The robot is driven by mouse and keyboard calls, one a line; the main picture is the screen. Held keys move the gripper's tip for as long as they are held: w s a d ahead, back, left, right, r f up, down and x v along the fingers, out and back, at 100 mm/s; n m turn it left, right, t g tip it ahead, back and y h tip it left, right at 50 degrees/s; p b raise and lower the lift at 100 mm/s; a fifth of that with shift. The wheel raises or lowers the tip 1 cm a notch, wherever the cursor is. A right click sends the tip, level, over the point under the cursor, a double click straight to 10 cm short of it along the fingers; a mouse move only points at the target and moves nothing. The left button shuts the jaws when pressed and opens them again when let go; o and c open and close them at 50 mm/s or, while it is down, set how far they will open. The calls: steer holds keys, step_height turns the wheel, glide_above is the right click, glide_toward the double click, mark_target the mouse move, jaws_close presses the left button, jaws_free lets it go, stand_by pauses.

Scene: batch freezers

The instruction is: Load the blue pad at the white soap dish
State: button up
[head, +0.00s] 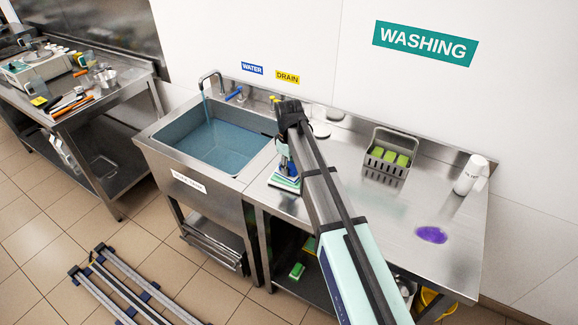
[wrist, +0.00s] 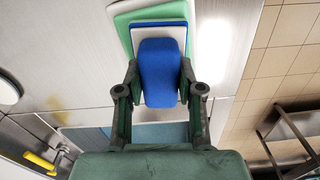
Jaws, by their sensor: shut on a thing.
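My gripper (wrist: 159,78) is shut on a blue pad (wrist: 160,60), with one dark finger on each side of it. Beyond the pad in the wrist view is a stack of flat pads (wrist: 122,22) with green, white and blue layers. Whether the held pad touches the stack is unclear. In the head view the stack (head: 284,184) lies on the steel counter just right of the sink, partly behind my arm. A round white dish (head: 321,130), possibly the soap dish, lies behind my arm near the wall. A round white edge (wrist: 6,92) shows at the wrist view's left.
The sink (head: 215,145) holds bluish water under a running tap. On the counter's right stand a grey caddy (head: 386,160) with green sponges and a white bottle (head: 470,175). A purple patch (head: 431,235) lies near the front edge. Bare counter lies between them.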

mark_target(289, 164)
steer(key=shift+r+p, duration=1.95)
steer(key=shift+r, duration=1.5)
steer(key=shift+m, duration=0.3)
